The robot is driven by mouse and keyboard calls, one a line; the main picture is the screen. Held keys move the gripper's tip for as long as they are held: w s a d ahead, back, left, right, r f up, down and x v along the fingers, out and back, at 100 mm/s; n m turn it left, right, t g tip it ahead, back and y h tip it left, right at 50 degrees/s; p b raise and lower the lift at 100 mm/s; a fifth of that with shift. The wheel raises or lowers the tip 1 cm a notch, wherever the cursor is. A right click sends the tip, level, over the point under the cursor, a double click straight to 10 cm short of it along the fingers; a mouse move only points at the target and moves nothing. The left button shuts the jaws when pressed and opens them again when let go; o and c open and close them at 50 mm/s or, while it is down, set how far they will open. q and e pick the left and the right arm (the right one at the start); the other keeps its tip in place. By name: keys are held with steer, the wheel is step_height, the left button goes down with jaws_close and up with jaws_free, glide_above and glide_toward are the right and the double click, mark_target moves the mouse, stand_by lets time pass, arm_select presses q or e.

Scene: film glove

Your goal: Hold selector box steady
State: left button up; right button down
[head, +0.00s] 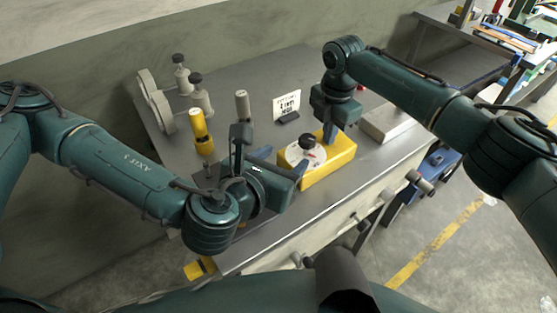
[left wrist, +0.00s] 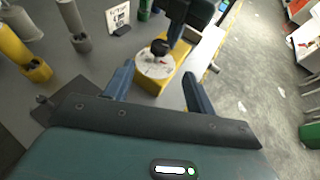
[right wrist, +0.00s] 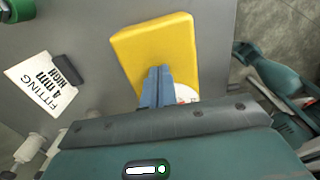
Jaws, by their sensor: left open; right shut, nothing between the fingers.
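The selector box is a yellow block (head: 335,160) with a white dial (head: 292,153) and a black knob (head: 307,141), on the grey bench top. My left gripper (head: 281,163) is open beside the box's left end. In the left wrist view the box (left wrist: 148,86) shows ahead, between the spread blue fingers (left wrist: 158,75). My right gripper (head: 329,134) is shut and empty, pointing down over the box beside the knob. In the right wrist view its closed fingers (right wrist: 158,72) cover part of the yellow top (right wrist: 150,40) and hide most of the dial (right wrist: 185,94). I cannot tell whether they touch it.
A white card (head: 287,104) reading "FITTING 4 mm HIGH" stands behind the box. A yellow cylinder (head: 199,128) and grey posts stand at the left of the bench. A grey block (head: 386,122) lies to the right. The bench's front edge runs close to the box.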

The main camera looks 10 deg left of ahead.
mark_target(307, 145)
arm_select(q)
steer(key=shift+s+a+r, duration=0.15)
steer(key=shift+s+r, duration=0.05)
steer(key=shift+s, duration=0.25)
steer(key=d+f+n+t+y, duration=0.5)
steer(key=y, duration=0.1)
steer(key=w, duration=0.8)
steer(key=w+a, duration=0.1)
steer(key=w, duration=0.3)
steer(key=shift+w, duration=0.15)
stand_by(0.4)
steer(key=shift+a, duration=0.1)
steer(key=c, duration=1)
steer(key=shift+o, duration=0.2)
steer(key=shift+f, duration=0.1)
